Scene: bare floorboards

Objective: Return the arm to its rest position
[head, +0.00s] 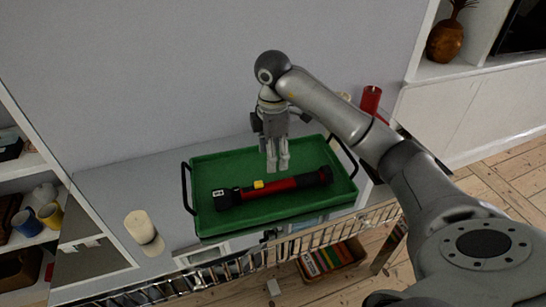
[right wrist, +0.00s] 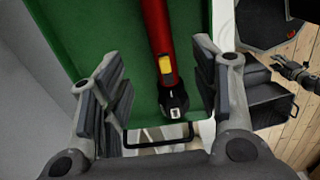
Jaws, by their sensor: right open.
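My right arm reaches in from the right in the head view, its gripper (head: 278,164) pointing down above the green tray (head: 228,165). The gripper is open and empty; in the right wrist view its fingers (right wrist: 163,75) stand wide apart above the tray. A red and black flashlight (head: 283,186) with a yellow switch lies in the tray, below the fingers and apart from them; it also shows in the right wrist view (right wrist: 158,35). What seems to be my left gripper (right wrist: 284,66) shows at the right of the wrist view, too small to tell its state.
The tray sits on a mirrored console table (head: 105,187). A cream candle (head: 140,227) stands at left and a red item (head: 371,99) behind right. Shelves with mugs (head: 50,215) stand at left, a white cabinet (head: 470,110) at right. A box of books (head: 330,260) is below.

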